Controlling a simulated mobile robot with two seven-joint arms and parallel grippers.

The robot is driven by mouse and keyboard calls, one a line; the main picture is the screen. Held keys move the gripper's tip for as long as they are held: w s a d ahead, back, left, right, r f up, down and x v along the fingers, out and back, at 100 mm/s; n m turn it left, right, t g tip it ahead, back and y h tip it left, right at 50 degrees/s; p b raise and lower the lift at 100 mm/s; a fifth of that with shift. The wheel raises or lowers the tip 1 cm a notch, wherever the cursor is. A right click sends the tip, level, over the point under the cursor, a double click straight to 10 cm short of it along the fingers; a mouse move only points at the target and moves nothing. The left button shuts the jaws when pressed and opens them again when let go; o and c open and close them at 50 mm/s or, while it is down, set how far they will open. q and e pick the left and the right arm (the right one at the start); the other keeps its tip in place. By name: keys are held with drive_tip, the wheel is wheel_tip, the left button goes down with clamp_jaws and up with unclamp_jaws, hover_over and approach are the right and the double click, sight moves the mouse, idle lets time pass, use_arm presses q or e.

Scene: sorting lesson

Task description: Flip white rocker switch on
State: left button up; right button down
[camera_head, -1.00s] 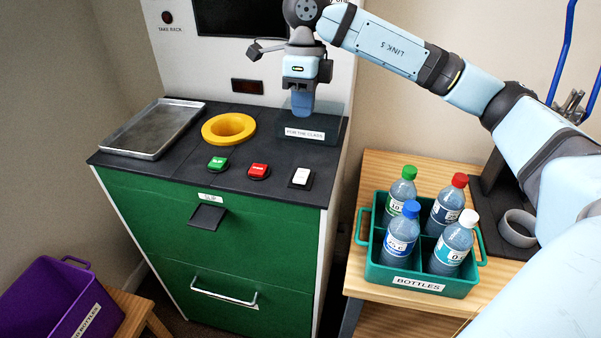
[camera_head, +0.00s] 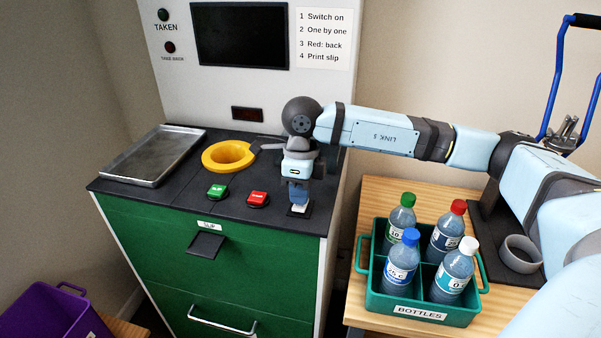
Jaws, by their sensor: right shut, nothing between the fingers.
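The white rocker switch (camera_head: 299,208) sits on a dark plate at the front right of the machine's black top. My right gripper (camera_head: 299,198) is shut and empty, pointing down directly over the switch. Its fingertips cover most of the switch and look to be at or just above it; I cannot tell whether they touch. Which way the rocker is tilted is hidden. My left gripper is not in view.
A green button (camera_head: 217,191) and a red button (camera_head: 258,199) lie left of the switch. Behind them are a yellow ring (camera_head: 228,156) and a metal tray (camera_head: 152,156). A green bottle crate (camera_head: 375,303) stands on the wooden table at right. The screen (camera_head: 241,34) is dark.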

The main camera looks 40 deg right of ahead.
drive_tip(key=shift+f, duration=0.5)
drive_tip(key=shift+a, duration=0.1)
drive_tip(key=shift+s+f+b, duration=0.15)
drive_tip(key=shift+f+b, duration=0.1)
drive_tip(key=shift+b, duration=0.1)
drive_tip(key=shift+a, duration=0.1)
